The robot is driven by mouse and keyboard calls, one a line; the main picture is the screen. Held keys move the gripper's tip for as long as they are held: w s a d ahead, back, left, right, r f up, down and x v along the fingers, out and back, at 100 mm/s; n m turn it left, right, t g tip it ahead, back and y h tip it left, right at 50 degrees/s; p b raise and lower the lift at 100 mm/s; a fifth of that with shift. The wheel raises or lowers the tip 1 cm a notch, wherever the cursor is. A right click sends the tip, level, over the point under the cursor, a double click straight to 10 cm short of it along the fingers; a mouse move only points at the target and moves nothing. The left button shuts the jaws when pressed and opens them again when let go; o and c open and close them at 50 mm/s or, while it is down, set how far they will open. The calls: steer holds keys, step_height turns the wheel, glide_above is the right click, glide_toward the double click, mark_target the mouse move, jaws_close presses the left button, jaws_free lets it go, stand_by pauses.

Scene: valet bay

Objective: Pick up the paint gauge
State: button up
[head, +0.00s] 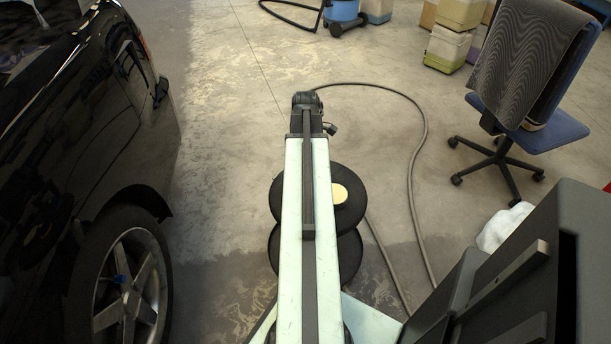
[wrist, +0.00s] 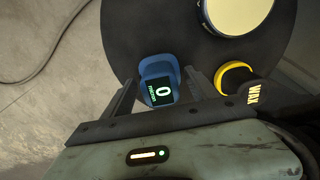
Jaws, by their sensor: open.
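The paint gauge (wrist: 160,90) is a small blue device with a dark screen showing a green-white 0. It sits on a round dark tray (wrist: 135,35) in the wrist view. My gripper (wrist: 159,80) is open, with one finger on each side of the gauge in that view. I see gaps between the fingers and the gauge; the right finger is the nearer. I cannot tell the height of the fingertips over the tray. In the head view my arm covers the gauge and gripper; the tray (head: 353,205) shows at the arm's sides.
A yellow-and-black wax container (wrist: 236,78) stands just right of the right finger. A cream-topped round tin (wrist: 240,14) is beyond it. A black car (head: 90,130) is on the left, a hose (head: 424,140) and an office chair (head: 530,80) on the right.

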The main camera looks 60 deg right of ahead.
jaws_close()
step_height(320, 180, up, 10)
steer(key=p, duration=1)
steer(key=shift+r+p, duration=0.1)
steer(key=shift+p, duration=0.3)
